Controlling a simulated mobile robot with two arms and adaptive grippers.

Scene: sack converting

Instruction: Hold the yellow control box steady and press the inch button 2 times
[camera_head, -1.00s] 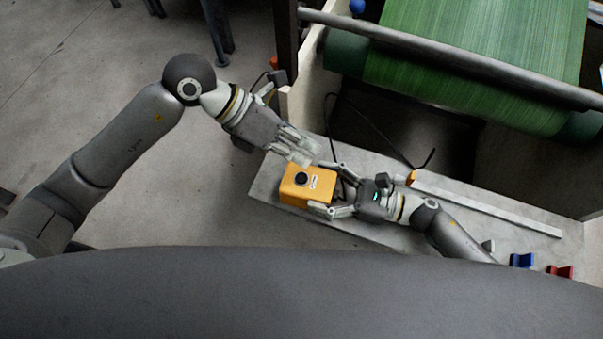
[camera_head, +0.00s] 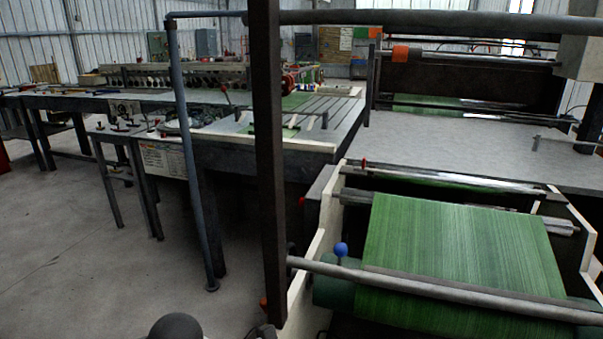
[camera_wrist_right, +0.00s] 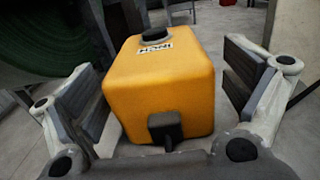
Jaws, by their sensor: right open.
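The yellow control box (camera_wrist_right: 160,82) fills the middle of the right wrist view, with a black button (camera_wrist_right: 156,33) on top and the label INCH beside it. A black fitting sits low on its near face. My right gripper (camera_wrist_right: 160,95) is open, with one finger on each side of the box. A gap shows at the right finger; whether the left finger touches is hard to tell. The head view shows neither the box nor either gripper. Only a dark rounded part of my left arm shows at its bottom edge.
In the head view, a green web roll (camera_head: 460,250) lies in a frame at right, behind a grey bar (camera_head: 440,290) and a dark post (camera_head: 267,160). A blue knob (camera_head: 341,249) is beside the roll. A long machine table stands behind; open floor (camera_head: 80,260) lies at left.

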